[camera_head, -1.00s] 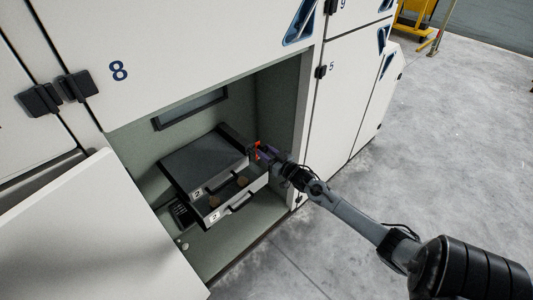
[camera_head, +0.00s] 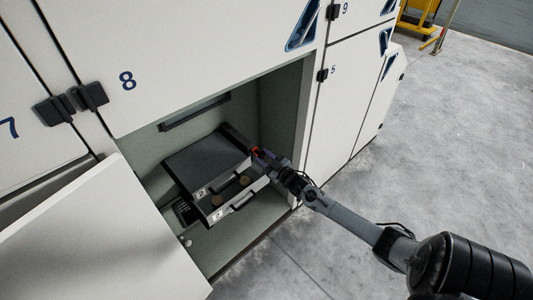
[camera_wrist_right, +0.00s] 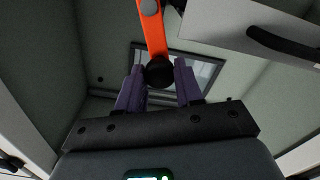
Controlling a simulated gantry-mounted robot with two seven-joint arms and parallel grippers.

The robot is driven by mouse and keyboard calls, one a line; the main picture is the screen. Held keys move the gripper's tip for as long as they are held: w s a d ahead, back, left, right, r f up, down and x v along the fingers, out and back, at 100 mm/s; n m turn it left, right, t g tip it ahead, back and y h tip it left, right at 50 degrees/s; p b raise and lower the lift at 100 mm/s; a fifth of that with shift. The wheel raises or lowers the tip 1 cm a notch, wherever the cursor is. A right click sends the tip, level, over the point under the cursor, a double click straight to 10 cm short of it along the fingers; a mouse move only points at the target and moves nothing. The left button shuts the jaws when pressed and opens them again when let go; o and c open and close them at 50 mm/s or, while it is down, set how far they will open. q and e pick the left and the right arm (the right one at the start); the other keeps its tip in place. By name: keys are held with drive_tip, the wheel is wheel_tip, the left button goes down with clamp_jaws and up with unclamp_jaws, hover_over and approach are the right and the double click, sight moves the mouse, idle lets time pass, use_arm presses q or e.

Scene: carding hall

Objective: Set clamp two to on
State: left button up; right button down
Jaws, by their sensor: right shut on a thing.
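An orange-red lever with a black round knob (camera_wrist_right: 158,73) shows in the right wrist view. Its red part is a small patch in the head view (camera_head: 255,150), at the right rear side of a dark box (camera_head: 205,157) inside an open cabinet. I take it to be the clamp lever; no clamp number is readable on it. My right gripper (camera_head: 264,158) is shut on the lever's knob, with its purple fingers on either side of it in the wrist view (camera_wrist_right: 159,85). The lever's base is hidden. My left gripper is not in view.
The cabinet's right wall (camera_head: 303,120) stands close to my right arm. An open white door panel (camera_head: 100,240) is at lower left. The floor (camera_head: 440,150) at right is clear.

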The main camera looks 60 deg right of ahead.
drive_tip(key=n, duration=0.1)
drive_tip(key=a+n, duration=0.1)
drive_tip(key=shift+w+a+f+n+p, duration=0.1)
drive_tip(key=shift+w+f+n+p, duration=0.05)
drive_tip(key=shift+f+n+p, duration=0.2)
idle(0.4)
drive_tip(key=c, duration=0.8)
unclamp_jaws()
drive_tip(key=shift+o, duration=0.2)
